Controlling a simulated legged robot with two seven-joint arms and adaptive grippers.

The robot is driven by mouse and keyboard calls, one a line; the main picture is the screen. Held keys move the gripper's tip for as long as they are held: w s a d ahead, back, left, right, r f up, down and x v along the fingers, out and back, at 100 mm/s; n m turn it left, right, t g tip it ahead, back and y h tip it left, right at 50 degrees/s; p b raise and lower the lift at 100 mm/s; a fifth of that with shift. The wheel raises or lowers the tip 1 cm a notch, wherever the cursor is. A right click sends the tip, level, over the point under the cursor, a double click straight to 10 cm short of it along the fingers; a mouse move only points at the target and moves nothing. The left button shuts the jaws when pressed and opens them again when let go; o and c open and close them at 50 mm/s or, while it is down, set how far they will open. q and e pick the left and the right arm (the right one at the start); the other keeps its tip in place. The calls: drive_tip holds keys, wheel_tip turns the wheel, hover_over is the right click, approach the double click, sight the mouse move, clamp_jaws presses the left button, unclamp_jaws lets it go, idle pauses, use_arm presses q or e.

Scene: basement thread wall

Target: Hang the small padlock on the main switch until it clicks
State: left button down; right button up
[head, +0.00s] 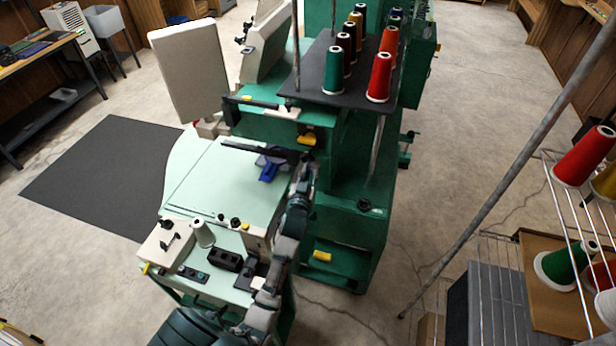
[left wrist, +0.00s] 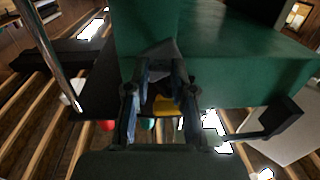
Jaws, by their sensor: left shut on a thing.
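My left gripper (head: 305,163) is at the front of the green machine (head: 350,215), just right of the pale green worktop (head: 225,185). In the left wrist view its two fingers (left wrist: 161,75) are close together before a green surface. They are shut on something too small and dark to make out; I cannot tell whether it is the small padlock. A yellow part (head: 307,138) sits on the machine just above the gripper. I cannot single out the main switch with certainty. My right gripper is not in view.
A blue part (head: 268,168) and a dark bar lie left of the gripper. Thread cones (head: 379,77) stand on a dark shelf above. A slanting grey pole (head: 500,185) and a wire rack (head: 500,290) stand at right. The concrete floor between machine and pole is clear.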

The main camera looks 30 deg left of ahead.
use_arm(q)
drive_tip(key=shift+w+a+f, duration=0.2)
drive_tip(key=shift+a+f, duration=0.05)
drive_tip(key=shift+a, duration=0.05)
drive_tip(key=shift+a+f, duration=0.1)
drive_tip(key=shift+a, duration=0.15)
drive_tip(key=shift+f, duration=0.1)
drive_tip(key=c, duration=1.1)
unclamp_jaws()
drive_tip(key=shift+c, duration=0.2)
drive_tip(key=shift+o, duration=1.2)
drive_tip(key=shift+s+a, duration=0.15)
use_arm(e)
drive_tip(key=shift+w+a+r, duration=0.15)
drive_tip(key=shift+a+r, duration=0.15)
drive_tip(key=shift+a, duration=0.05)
